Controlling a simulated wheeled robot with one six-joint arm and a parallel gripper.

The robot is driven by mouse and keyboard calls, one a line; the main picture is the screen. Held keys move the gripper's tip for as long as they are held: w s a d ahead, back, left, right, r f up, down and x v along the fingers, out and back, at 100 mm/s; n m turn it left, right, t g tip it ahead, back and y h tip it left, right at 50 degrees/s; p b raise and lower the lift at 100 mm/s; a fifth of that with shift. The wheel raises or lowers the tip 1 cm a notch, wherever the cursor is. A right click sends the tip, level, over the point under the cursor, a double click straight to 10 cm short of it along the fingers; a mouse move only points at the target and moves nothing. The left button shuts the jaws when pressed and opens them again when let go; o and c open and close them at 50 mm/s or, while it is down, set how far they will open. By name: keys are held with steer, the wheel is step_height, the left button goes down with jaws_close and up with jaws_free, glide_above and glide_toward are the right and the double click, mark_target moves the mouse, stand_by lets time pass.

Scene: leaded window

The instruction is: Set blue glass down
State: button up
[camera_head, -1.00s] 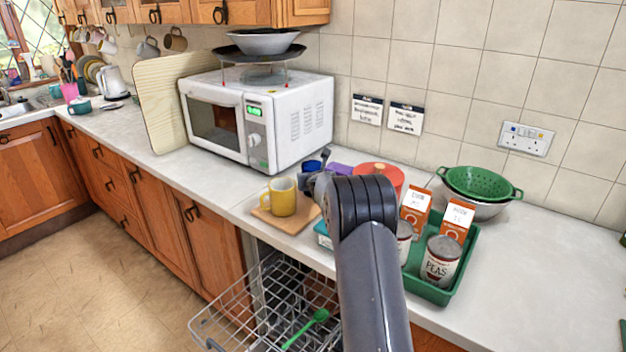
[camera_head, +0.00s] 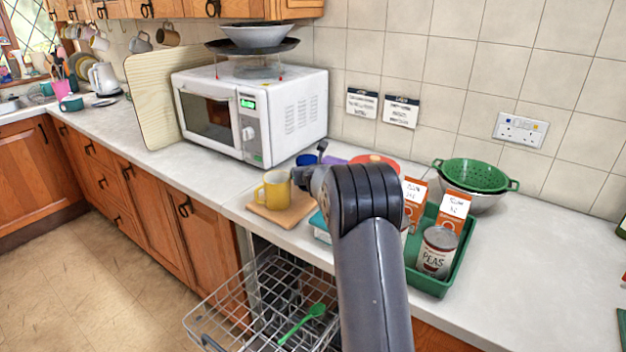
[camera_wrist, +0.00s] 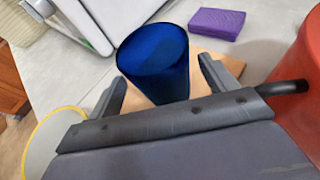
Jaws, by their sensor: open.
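The blue glass (camera_wrist: 154,62) stands upright between the two fingers of my gripper (camera_wrist: 163,84) in the wrist view. The fingers are open, one on each side of it. The glass appears to rest on the wooden board (camera_wrist: 205,58); its base is partly hidden behind my gripper. In the head view, only a little of the blue glass (camera_head: 306,160) shows behind my arm. The board (camera_head: 283,215) lies on the worktop there, and a yellow mug (camera_head: 274,190) stands on it, left of my gripper (camera_head: 315,160).
A white microwave (camera_head: 290,115) stands behind. A purple block (camera_wrist: 216,23) and red round container (camera_wrist: 300,95) are close to the right finger. A green tray (camera_head: 430,285) with cans and cartons is at right. The open dishwasher rack (camera_head: 225,310) is below the worktop edge.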

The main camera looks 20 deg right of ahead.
steer(key=b+v, duration=0.2)
steer(key=v, duration=0.7)
